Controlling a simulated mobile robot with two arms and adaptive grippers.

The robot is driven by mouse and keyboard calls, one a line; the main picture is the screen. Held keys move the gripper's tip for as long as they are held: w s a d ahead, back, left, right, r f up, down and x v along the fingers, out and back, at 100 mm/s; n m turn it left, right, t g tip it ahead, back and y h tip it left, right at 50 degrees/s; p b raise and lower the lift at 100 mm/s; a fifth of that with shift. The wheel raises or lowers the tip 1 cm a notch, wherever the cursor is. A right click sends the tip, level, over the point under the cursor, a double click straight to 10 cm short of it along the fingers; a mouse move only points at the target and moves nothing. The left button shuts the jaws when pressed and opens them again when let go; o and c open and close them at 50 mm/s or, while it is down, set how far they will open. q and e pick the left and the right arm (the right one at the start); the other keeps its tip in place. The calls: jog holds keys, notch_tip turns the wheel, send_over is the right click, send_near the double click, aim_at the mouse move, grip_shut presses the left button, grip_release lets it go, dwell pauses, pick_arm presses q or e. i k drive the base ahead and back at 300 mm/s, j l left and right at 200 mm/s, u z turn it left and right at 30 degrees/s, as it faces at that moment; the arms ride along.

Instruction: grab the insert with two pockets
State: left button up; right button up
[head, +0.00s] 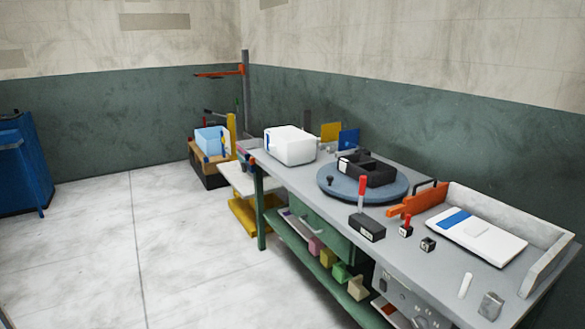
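A black block-like insert (380,177) with recesses in its top lies on a round blue-grey turntable (335,191) on the workbench. It looks like it has two pockets, but it is too small to be sure. Neither of my grippers shows in the head view, and nothing is seen touching the insert.
The grey workbench (330,208) stands along the right wall. It bears a white box (290,147), a black box with a red lever (367,228), and a white-and-blue flat case (485,240) in a tray. A blue cabinet (18,170) stands left. The floor between is clear.

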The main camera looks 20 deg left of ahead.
aim_at(378, 173)
jog(key=u, duration=0.3)
jog(key=i+j+u, duration=0.3)
jog(key=i, duration=0.35)
jog(key=i+j+u, duration=0.3)
jog(key=i, duration=0.45)
jog(key=i+j+u, duration=0.1)
jog(key=i+u, duration=0.2)
jog(key=i, duration=0.4)
jog(key=i+z, duration=0.4)
jog(key=i+j+z, duration=0.2)
jog(key=z, duration=0.15)
jog(key=i+j+z, duration=0.25)
jog(key=z, duration=0.15)
jog(key=i, duration=0.15)
